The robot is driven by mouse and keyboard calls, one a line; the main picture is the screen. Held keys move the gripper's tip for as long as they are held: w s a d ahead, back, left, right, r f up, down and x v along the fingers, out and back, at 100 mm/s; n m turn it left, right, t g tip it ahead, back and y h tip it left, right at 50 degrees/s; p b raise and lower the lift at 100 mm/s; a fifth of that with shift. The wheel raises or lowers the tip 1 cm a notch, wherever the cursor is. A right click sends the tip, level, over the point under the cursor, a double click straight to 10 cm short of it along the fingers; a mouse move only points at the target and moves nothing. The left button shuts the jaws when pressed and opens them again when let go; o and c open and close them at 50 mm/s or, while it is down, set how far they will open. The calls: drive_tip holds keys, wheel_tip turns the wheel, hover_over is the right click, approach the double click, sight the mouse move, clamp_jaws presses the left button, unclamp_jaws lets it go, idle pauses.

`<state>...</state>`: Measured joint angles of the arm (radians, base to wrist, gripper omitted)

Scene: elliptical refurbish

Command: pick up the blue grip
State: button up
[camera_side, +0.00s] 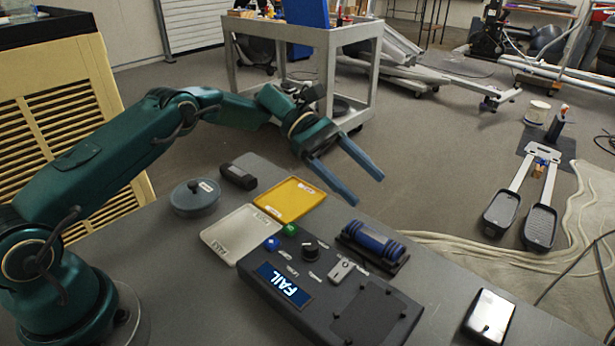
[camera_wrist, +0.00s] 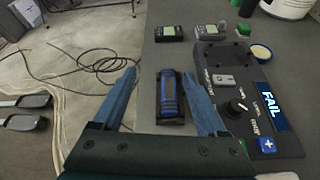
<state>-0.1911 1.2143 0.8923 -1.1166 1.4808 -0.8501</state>
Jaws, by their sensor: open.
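The blue grip (camera_side: 374,240) is a ribbed blue cylinder lying in a dark cradle on the grey table, behind the test box. In the wrist view the blue grip (camera_wrist: 170,94) lies between my fingers' lines, nearer the right finger. My gripper (camera_side: 364,189) is open and empty, with two long blue-grey fingers. In the side view it hangs above the table, up and slightly left of the grip, apart from it. In the wrist view my gripper (camera_wrist: 160,85) spreads its fingers to either side of the grip.
A black test box (camera_side: 325,290) with a FAIL screen, knob and buttons stands close to the grip. A yellow tray (camera_side: 290,199), a pale tray (camera_side: 240,233), a round grey lidded dish (camera_side: 195,197) and a dark device (camera_side: 489,316) are also on the table.

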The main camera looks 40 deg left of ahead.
sight(361, 227)
drive_tip(key=shift+n+h, duration=0.3)
drive_tip(key=shift+n, duration=0.5)
drive_tip(key=f, duration=0.5)
drive_tip(key=s+f, duration=0.1)
drive_tip(key=f, duration=0.1)
drive_tip(key=shift+a+f, duration=0.15)
drive_tip(key=shift+a, duration=0.15)
drive_tip(key=shift+x, duration=2.45)
drive_tip(key=shift+s, duration=0.1)
clamp_jaws()
